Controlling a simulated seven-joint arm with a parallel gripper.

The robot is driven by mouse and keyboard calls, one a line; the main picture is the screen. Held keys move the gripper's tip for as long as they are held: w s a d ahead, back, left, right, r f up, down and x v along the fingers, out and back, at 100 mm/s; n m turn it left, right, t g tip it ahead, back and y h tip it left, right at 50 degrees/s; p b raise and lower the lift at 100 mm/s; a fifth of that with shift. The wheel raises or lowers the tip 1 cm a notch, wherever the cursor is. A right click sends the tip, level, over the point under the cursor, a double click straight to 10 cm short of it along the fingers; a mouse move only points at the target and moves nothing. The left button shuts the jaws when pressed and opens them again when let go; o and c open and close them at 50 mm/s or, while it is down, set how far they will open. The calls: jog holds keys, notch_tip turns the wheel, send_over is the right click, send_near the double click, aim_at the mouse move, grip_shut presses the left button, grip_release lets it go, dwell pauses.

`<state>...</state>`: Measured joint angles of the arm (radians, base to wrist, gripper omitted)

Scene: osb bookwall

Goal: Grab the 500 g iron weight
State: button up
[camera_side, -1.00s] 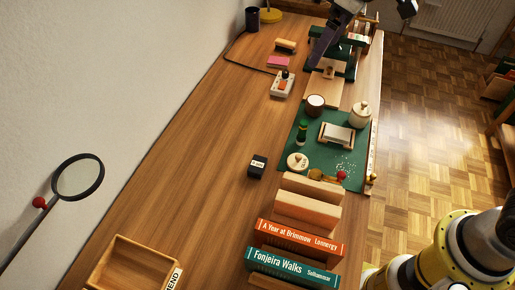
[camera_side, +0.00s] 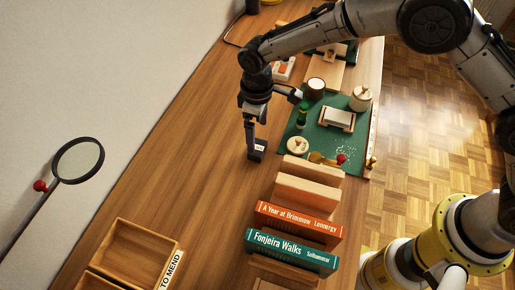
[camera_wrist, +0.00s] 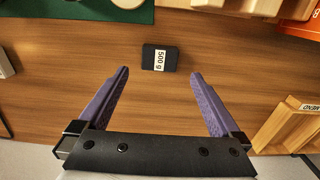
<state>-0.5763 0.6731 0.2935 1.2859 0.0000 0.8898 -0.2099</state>
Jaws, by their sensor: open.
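The 500 g iron weight (camera_wrist: 152,58) is a small black block with a white label reading "500 g". In the wrist view it lies on the wooden table, beyond the open fingertips and near the middle between them. In the side view the weight (camera_side: 260,146) is partly hidden behind my gripper. My gripper (camera_wrist: 160,72) is open and empty, with purple inner pads on both fingers. In the side view my gripper (camera_side: 252,152) points down beside the weight; whether it touches the weight I cannot tell.
A green mat (camera_side: 318,142) with a white jar (camera_side: 360,99) and small items lies right of the weight. Books, including the teal one (camera_side: 290,252), stand in front. A wooden tray (camera_side: 140,240) is at front left. Bare table lies left of the weight.

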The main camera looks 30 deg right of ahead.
aim_at(258, 147)
jog(key=shift+f, duration=3.4)
jog(key=shift+c, duration=0.2)
grip_shut()
jog(key=shift+r, duration=0.1)
